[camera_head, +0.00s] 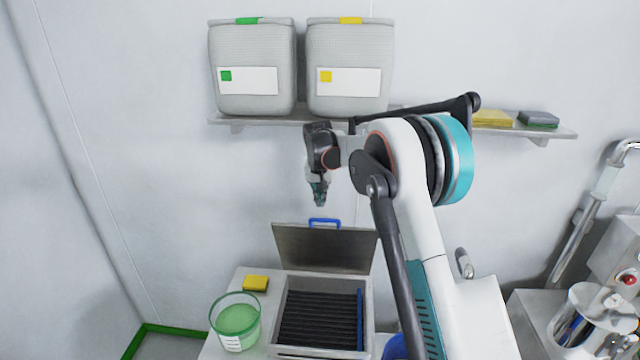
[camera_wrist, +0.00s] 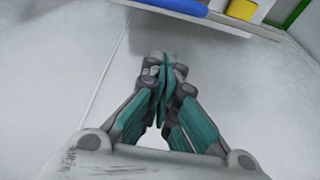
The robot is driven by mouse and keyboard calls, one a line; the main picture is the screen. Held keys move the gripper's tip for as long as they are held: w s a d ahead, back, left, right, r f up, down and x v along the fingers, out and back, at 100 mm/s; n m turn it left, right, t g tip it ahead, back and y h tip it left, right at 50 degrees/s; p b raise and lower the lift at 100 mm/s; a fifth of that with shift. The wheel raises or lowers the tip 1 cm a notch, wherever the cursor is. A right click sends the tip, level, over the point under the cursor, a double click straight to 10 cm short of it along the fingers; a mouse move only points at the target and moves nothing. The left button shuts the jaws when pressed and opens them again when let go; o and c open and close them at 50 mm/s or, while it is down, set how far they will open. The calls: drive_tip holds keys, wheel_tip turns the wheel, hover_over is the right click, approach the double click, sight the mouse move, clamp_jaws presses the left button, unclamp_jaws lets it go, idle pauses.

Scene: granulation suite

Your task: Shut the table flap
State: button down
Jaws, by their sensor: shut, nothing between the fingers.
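The table flap (camera_head: 325,249) is a grey metal lid standing raised at the back of a metal box (camera_head: 280,310) on the table. A blue handle (camera_head: 324,222) sits on its top edge. In the wrist view, a blue bar (camera_wrist: 172,6) at the top edge looks like this handle. My gripper (camera_head: 319,204) is above the flap, a little higher than the handle and apart from it, pointing down. It is shut and empty in the wrist view (camera_wrist: 163,72).
A cup of green contents (camera_head: 236,318) and a yellow sponge (camera_head: 256,283) stand left of the box. Dark slats (camera_head: 318,320) fill the box. Two grey bins (camera_head: 252,65) stand on a wall shelf (camera_head: 400,112) above. Machinery (camera_head: 590,315) stands at right.

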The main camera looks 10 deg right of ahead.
drive_tip(key=s, duration=0.1)
drive_tip(key=s+a+f, duration=0.1)
drive_tip(key=s, duration=0.1)
drive_tip(key=shift+f, duration=0.15)
drive_tip(key=shift+s, duration=0.1)
